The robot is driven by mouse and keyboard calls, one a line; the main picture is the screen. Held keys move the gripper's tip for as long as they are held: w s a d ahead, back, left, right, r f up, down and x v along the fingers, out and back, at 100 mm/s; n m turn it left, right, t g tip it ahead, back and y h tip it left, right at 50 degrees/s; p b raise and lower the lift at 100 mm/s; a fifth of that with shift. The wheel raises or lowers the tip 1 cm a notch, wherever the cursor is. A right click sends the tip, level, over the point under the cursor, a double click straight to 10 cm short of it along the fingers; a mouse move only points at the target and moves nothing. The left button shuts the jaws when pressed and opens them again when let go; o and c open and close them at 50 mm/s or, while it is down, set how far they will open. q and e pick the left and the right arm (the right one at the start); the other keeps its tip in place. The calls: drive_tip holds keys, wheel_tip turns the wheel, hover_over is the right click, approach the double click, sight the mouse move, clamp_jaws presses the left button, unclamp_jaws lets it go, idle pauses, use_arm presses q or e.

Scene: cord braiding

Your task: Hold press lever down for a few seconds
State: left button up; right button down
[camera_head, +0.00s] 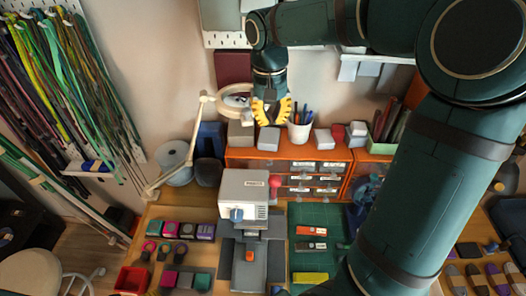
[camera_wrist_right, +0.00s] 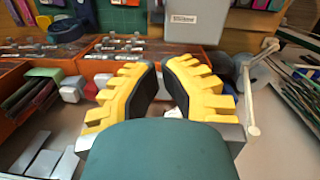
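The press (camera_head: 243,190) is a white box on a grey stand in the middle of the table, with a blue knob on its front. A red ball (camera_head: 275,181), apparently the lever's end, sits at its right side. My right gripper (camera_head: 272,122) has yellow fingers and is well behind and above the press, near the wall, touching nothing I can see. In the right wrist view my right gripper (camera_wrist_right: 160,68) shows a narrow gap between its black pads, with nothing in it. A pale labelled box there (camera_wrist_right: 195,20) appears to be the press. My left gripper is out of view.
Orange drawers (camera_head: 285,153) stand behind the press, with a pen cup (camera_head: 299,130) on top. A ring lamp (camera_head: 235,98) on a jointed arm is left of my right gripper. A green mat (camera_head: 315,215) lies right of the press; cord spools (camera_head: 187,231) lie left.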

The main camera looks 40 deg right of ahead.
drive_tip(key=shift+s, duration=0.1)
idle(0.3)
drive_tip(key=s+a+f+b, duration=0.1)
drive_tip(key=s+f, duration=0.2)
drive_tip(key=f, duration=0.7)
drive_tip(key=shift+s+a+f, duration=0.4)
